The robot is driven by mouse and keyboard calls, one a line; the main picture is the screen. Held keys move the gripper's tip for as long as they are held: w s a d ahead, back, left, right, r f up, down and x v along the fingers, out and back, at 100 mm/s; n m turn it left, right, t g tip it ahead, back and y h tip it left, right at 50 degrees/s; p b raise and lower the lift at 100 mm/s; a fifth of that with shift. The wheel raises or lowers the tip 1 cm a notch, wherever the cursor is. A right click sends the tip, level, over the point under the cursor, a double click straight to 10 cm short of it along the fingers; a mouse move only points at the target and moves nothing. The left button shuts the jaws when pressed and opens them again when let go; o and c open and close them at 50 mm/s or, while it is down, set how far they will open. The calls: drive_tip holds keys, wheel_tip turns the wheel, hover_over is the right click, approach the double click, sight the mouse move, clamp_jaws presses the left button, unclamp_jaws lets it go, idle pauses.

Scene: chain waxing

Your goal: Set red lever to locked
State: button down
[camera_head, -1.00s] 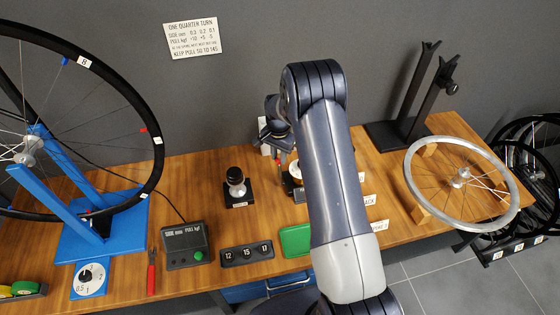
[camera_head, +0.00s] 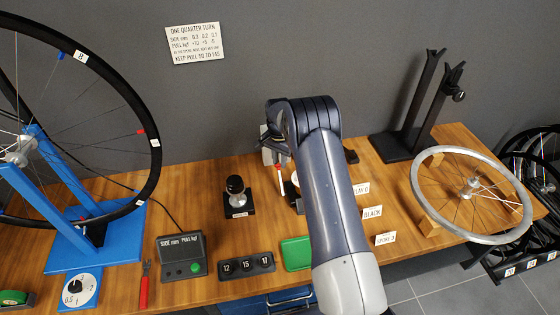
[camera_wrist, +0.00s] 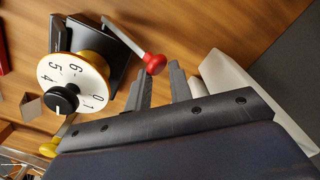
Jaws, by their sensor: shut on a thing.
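The red lever shows in the wrist view as a grey rod with a red ball knob (camera_wrist: 154,63). It runs from a dark block beside a white numbered dial (camera_wrist: 73,80) with a black centre knob. My gripper (camera_wrist: 161,72) is shut on the lever at its red knob, with the fingertips at the ball. In the head view the red knob (camera_head: 278,166) shows small, left of my arm. My arm hides most of the dial there. I cannot read any locked mark.
A blue stand (camera_head: 70,250) holds a large wheel at left. A black-handled tool (camera_head: 237,190), grey display box (camera_head: 182,258), number block (camera_head: 247,265) and green pad (camera_head: 297,253) stand nearby. A silver rim (camera_head: 420,200) is at right. Small labels (camera_head: 373,212) stand right of my arm.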

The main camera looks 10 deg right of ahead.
drive_tip(key=shift+w+a, duration=0.45)
drive_tip(key=shift+w, duration=0.05)
drive_tip(key=c, duration=1.2)
unclamp_jaws()
drive_tip(key=shift+w+a+f, duration=0.2)
drive_tip(key=shift+c, duration=0.2)
drive_tip(key=shift+s+d, duration=0.1)
drive_tip(key=shift+d, duration=0.05)
wheel_tip(320, 180, up, 11)
drive_tip(key=shift+p, duration=0.3)
drive_tip(key=shift+d+f, duration=0.1)
drive_tip(key=shift+f, duration=0.05)
